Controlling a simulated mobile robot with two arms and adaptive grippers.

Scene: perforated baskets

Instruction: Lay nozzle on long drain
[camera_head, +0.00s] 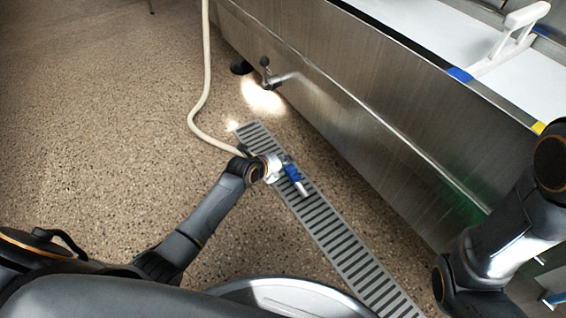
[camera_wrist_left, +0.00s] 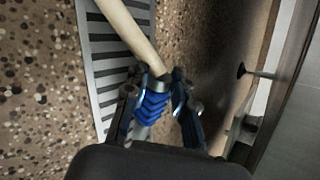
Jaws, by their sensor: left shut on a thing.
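The nozzle (camera_head: 302,187) has a blue ribbed grip and a silver tip, with a cream hose (camera_head: 207,70) joined to it. My left gripper (camera_head: 284,170) is shut on the nozzle. In the left wrist view the blue grip (camera_wrist_left: 153,104) lies between my left fingers (camera_wrist_left: 162,108). The long drain (camera_head: 340,245) is a slotted metal grate set in the floor. In the head view the nozzle lies over the upper part of the grate, tip toward lower right. I cannot tell whether it touches the grate. My right gripper is not clearly visible; only its arm shows at right.
A tall stainless steel trough (camera_head: 350,110) runs diagonally beside the drain, with a tap-like fitting (camera_head: 268,78) on its side. A white handled thing (camera_head: 510,38) sits at its top right. A round metal rim (camera_head: 290,290) is at the bottom. The speckled floor at left is clear.

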